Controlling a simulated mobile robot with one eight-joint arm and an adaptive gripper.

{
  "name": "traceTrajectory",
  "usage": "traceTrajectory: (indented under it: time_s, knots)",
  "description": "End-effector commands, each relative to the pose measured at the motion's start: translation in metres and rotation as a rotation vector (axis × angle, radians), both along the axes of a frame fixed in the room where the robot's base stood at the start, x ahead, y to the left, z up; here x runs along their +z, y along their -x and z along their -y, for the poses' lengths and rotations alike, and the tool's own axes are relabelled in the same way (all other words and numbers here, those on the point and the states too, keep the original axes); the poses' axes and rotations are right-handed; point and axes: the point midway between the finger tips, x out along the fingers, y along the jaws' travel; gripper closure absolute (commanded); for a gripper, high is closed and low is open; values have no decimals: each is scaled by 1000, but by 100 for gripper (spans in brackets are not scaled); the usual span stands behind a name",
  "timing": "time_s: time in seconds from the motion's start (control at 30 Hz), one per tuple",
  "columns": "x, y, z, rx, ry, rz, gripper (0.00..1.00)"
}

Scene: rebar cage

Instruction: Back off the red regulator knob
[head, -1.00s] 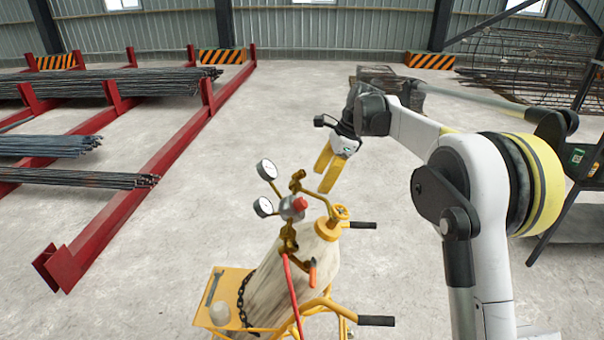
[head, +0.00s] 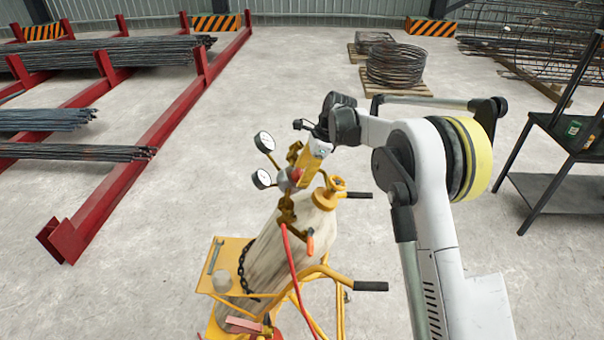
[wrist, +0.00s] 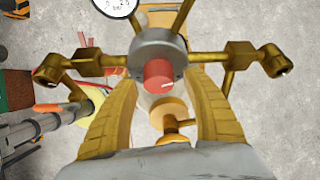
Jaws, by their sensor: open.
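The red regulator knob (wrist: 158,75) sits on the front of a round grey regulator body (wrist: 156,44) with brass fittings on both sides, in the wrist view. My gripper (wrist: 163,100) is open, its two yellow fingers to the left and right of the knob and apart from it. In the head view the regulator (head: 285,180) is on top of a pale gas cylinder (head: 292,240) on a yellow cart. There my gripper (head: 300,180) is at the regulator and largely hides the knob. Two white gauges (head: 264,142) stand to its left.
The yellow cart (head: 222,250) carries a wrench (head: 215,256) and a chain around the cylinder. Red racks (head: 165,130) with rebar stand left; the floor between is clear.

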Motion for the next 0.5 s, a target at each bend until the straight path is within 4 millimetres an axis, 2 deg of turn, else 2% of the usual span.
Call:
traceTrajectory:
  time_s: [0.13, 0.17, 0.3, 0.33, 0.5]
  knots:
    - [0, 0, 0, 0, 0, 0, 42]
    - [0, 0, 0, 0, 0, 0, 47]
    - [0, 0, 0, 0, 0, 0, 90]
    - [0, 0, 0, 0, 0, 0, 96]
    - [0, 0, 0, 0, 0, 0, 96]
